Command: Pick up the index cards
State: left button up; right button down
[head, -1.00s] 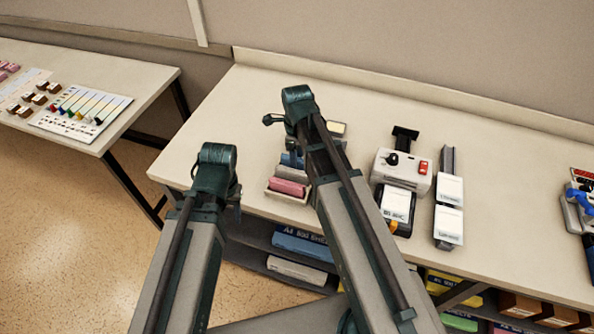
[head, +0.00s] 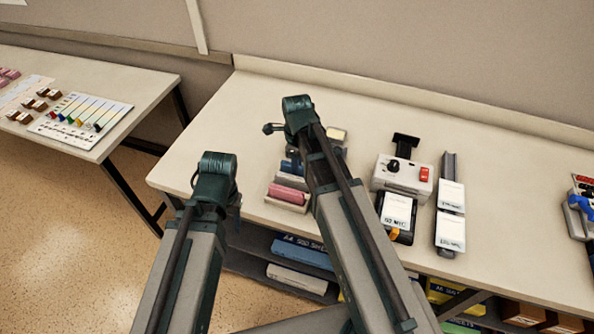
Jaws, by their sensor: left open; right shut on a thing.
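A stepped card holder (head: 289,206) stands on the long table, partly behind my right arm. A pink stack of cards (head: 288,194) lies in its front slot, a blue stack (head: 291,168) behind it, and a cream one (head: 337,134) at the back. My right gripper (head: 291,154) points down at the blue stack and is shut on what look like index cards; its fingertips and their hold are mostly hidden by the wrist. My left gripper (head: 237,200) is open and empty near the table's front edge, left of the holder; its fingers are barely visible.
Right of the holder are a white device with a red switch (head: 403,176), a labelled box (head: 396,211) and a rail with white labelled blocks (head: 450,229). Shelves below hold boxes (head: 297,279). The table's left part is clear. A second table (head: 146,80) stands left.

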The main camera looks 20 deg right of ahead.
pick_arm(q)
jog(key=shift+r, duration=0.15)
pick_arm(e)
jog(key=shift+r, duration=0.1)
notch_tip(320, 180, up, 10)
jog(key=p, duration=1)
pick_arm(q)
notch_tip(320, 180, up, 10)
